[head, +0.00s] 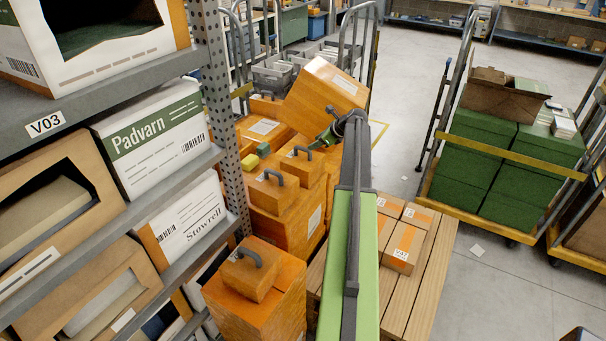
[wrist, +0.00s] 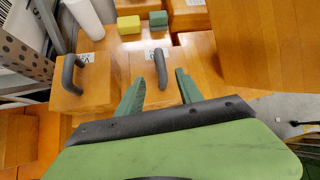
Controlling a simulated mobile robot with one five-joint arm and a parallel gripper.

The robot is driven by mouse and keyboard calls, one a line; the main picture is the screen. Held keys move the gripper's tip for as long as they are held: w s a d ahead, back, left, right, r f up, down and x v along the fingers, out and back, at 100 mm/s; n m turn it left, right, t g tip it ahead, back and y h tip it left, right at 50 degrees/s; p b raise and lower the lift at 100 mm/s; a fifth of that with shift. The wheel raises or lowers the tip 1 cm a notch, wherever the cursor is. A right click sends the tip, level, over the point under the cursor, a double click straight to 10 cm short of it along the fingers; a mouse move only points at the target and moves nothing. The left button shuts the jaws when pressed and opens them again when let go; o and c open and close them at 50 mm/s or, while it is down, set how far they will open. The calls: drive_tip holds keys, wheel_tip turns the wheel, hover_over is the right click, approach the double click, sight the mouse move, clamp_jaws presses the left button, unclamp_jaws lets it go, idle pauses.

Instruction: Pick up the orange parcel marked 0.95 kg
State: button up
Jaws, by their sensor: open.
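Several orange parcels with dark grey handles stand on larger orange boxes; their small labels are too small to read, so I cannot tell which is marked 0.95 kg. One handled parcel (head: 302,170) lies just below my gripper (head: 318,141). In the wrist view, this parcel (wrist: 139,66) has its upright handle (wrist: 160,69) just beyond and between the open green fingers (wrist: 159,84), with no visible contact. A second handled parcel (wrist: 90,95) is to its left, also seen in the head view (head: 270,198). A third (head: 250,272) sits nearer.
A large tilted orange box (head: 322,98) rises behind my gripper, close on the right in the wrist view (wrist: 255,45). Yellow (wrist: 128,25) and green (wrist: 158,19) blocks lie behind the handle. A grey rack (head: 222,110) borders the left. Open floor (head: 400,130) lies right.

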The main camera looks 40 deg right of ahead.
sight(303, 149)
drive_tip(key=b+x, duration=0.2)
drive_tip(key=x, duration=0.2)
drive_tip(key=shift+d+f, duration=0.1)
drive_tip(key=shift+f, duration=0.35)
drive_tip(key=shift+w+f, duration=0.15)
drive_tip(key=shift+w, duration=0.25)
drive_tip(key=b+x, duration=0.4)
drive_tip(key=x, duration=0.1)
drive_tip(key=shift+f, duration=0.15)
clamp_jaws()
drive_tip(key=shift+r, duration=0.2)
